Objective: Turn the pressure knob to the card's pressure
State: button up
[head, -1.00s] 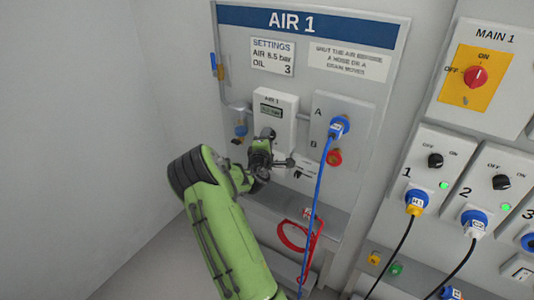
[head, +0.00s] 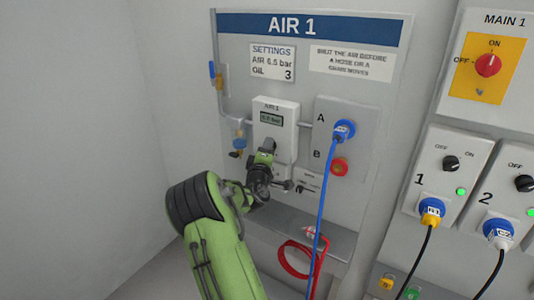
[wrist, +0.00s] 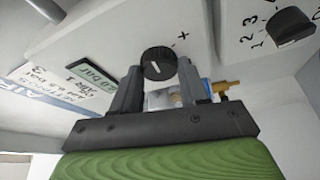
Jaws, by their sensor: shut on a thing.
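The settings card (head: 272,63) on the AIR 1 panel reads AIR 6.5 bar, OIL 3. Below it is the white regulator box (head: 275,139) with a small green display (head: 271,119); its digits are too blurred to read surely. The black pressure knob (wrist: 158,62) shows in the wrist view, with a white pointer line and a plus mark beside it. In the head view my arm hides it. My gripper (wrist: 157,76) is shut on the knob, one finger on each side. It also shows in the head view (head: 267,158) at the box's lower part.
A blue hose (head: 325,190) hangs from port A, right of my gripper. A red plug (head: 339,167) sits at port B. A red hose coil (head: 294,259) lies below. A black dial (wrist: 291,25) with a number scale is close by in the wrist view.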

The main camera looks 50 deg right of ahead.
jog(key=shift+f, duration=0.1)
jog(key=o, duration=1.1)
jog(key=shift+c, duration=0.2)
jog(key=b+v, duration=0.5)
jog(key=v, duration=1)
jog(key=shift+s+a, duration=0.25)
jog(key=shift+a, duration=0.1)
